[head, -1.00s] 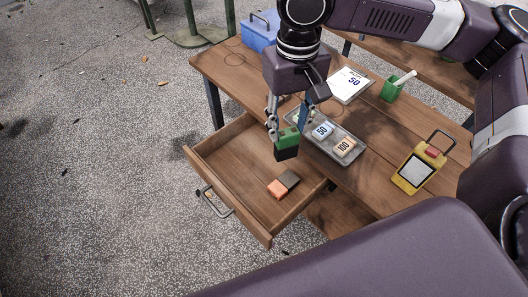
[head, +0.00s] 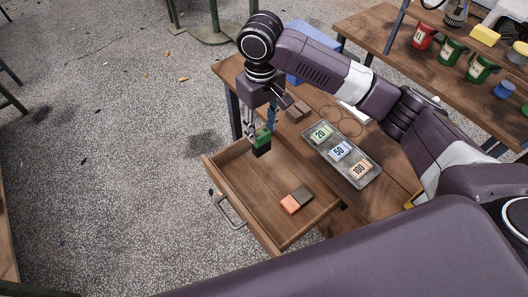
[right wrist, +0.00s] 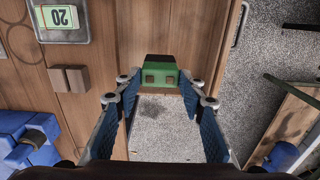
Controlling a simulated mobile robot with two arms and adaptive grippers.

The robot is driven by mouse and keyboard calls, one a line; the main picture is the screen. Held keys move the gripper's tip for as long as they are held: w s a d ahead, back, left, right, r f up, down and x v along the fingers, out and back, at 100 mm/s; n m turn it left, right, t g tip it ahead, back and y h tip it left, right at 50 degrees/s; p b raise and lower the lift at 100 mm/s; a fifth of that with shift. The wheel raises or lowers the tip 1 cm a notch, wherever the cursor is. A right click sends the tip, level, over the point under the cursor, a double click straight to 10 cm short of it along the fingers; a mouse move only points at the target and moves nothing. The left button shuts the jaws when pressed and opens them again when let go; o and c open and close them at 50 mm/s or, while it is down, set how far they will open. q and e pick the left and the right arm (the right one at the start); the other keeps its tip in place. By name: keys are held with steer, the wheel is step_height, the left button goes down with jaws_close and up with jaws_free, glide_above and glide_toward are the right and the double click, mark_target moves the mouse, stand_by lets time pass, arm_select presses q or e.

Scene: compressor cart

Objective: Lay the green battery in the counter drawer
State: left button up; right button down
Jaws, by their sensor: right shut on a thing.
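The green battery (head: 262,143), green on top with a dark lower part, hangs upright from my right gripper (head: 262,130). In the head view it appears over the far left part of the open counter drawer (head: 250,180); its exact height above the floor is hard to tell. In the right wrist view the battery (right wrist: 161,75) sits between the fingertips of my right gripper (right wrist: 160,82), which is shut on it. My left gripper is not in view.
A grey tray (head: 375,172) with cards marked 20, 50 and 100 lies on the counter beside the drawer. A brown block (head: 298,111) and a blue box (head: 310,48) are farther back. The drawer's left and middle floor is bare.

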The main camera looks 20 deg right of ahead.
mark_target(262, 151)
step_height(262, 151, down, 6)
steer(key=shift+r, duration=0.25)
steer(key=shift+f, duration=0.65)
step_height(262, 151, down, 4)
steer(key=shift+r+p, duration=0.1)
steer(key=shift+p, duration=0.3)
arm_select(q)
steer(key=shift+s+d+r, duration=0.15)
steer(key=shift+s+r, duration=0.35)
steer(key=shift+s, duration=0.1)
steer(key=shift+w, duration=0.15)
arm_select(e)
steer(key=c, duration=1.3)
jaws_free()
steer(key=shift+f, duration=0.2)
steer(key=shift+o, duration=0.2)
steer(key=shift+r, duration=0.1)
